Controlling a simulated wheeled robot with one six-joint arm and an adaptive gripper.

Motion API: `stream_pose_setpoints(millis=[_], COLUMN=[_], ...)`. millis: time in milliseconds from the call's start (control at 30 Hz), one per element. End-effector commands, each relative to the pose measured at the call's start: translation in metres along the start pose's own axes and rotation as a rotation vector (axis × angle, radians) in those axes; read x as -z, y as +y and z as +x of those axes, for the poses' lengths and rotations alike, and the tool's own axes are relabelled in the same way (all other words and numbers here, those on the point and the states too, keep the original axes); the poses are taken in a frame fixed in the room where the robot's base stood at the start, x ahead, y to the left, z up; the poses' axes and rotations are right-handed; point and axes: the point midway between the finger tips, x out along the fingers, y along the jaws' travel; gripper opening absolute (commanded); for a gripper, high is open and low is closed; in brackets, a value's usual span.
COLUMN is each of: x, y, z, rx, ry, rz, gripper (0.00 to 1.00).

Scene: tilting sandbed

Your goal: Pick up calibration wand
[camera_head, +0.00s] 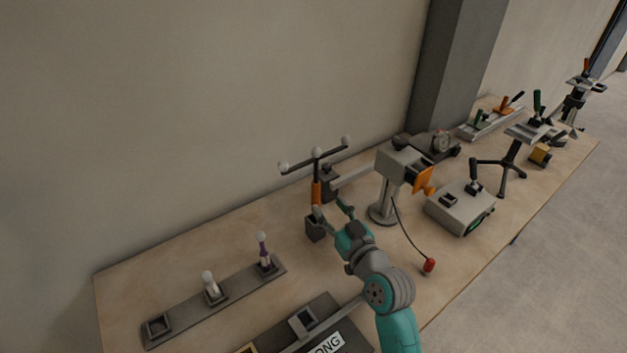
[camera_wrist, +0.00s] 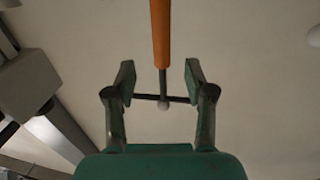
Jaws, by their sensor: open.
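The calibration wand (camera_head: 316,192) has an orange handle and a dark crossbar with white balls, and stands upright in a dark block holder (camera_head: 315,229) on the bench. My gripper (camera_head: 331,210) is open, with its fingers close to the lower part of the handle in the head view. In the wrist view the wand's orange handle (camera_wrist: 160,35) runs down from the top edge, in line with the gap of my open gripper (camera_wrist: 160,80). A dark shaft and a white ball show in that gap. Whether either finger touches the wand cannot be told.
A grey post-mounted box (camera_head: 400,162) with an orange part stands just right of the wand. A red-ended cable (camera_head: 429,265) hangs near my arm. A rack (camera_head: 190,318) with a white-topped and a purple piece lies left. A grey box (camera_head: 461,207) stands right. The wall is close behind.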

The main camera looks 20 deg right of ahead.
Motion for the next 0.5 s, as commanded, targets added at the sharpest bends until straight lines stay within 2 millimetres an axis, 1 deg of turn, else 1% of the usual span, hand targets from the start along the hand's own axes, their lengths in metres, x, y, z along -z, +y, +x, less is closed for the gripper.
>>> stream_pose_setpoints(millis=[333, 500], x=[0.001, -0.001], y=[-0.001, -0.003], z=[0.033, 0.057], rx=[0.001, 0.001], ry=[0.002, 0.000], rz=[-0.001, 0.000], gripper=[0.54, 0.54])
